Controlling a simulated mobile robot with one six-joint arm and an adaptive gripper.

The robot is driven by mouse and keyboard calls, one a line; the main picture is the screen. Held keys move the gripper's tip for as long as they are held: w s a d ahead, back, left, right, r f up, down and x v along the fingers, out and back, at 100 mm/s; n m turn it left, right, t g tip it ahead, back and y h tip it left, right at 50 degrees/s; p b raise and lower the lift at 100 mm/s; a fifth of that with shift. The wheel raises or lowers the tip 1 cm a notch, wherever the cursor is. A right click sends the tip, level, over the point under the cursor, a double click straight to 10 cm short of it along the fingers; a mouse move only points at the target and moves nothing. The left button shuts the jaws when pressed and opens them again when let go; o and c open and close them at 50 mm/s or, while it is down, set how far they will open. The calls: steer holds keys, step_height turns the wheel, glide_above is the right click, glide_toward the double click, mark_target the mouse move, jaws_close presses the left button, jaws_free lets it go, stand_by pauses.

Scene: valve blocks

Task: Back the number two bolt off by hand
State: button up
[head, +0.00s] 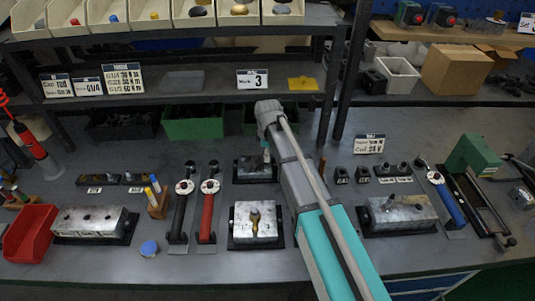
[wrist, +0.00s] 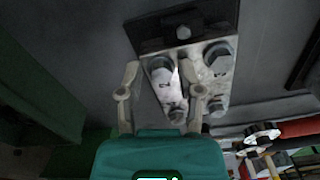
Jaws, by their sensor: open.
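A metal valve block (head: 255,169) stands on a dark base at the back middle of the bench, partly hidden by my arm. In the wrist view, the block (wrist: 192,75) carries several hex-headed bolts. One bolt head (wrist: 162,70) shows between my fingers, and another bolt head (wrist: 218,56) is to its right. I cannot read which bolt is number two. My gripper (wrist: 160,78) is open, with a finger on either side of the nearer bolt's column. I cannot tell whether it touches anything. In the head view, my gripper end is over this block and mostly hidden.
Another valve block (head: 256,224) stands in front. A red-handled wrench (head: 207,215) and a black-handled one (head: 179,215) lie left of it. A further block (head: 399,213) and a blue-handled wrench (head: 450,203) are at right. A red bin (head: 30,233) is at far left.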

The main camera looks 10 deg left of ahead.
steer(key=shift+a, duration=0.1)
stand_by(0.7)
jaws_close()
steer(key=shift+n, duration=0.3)
steer(key=shift+n, duration=5)
steer(key=shift+w+a+n, duration=0.1)
steer(key=shift+a+n, duration=0.05)
steer(key=shift+n, duration=5.35)
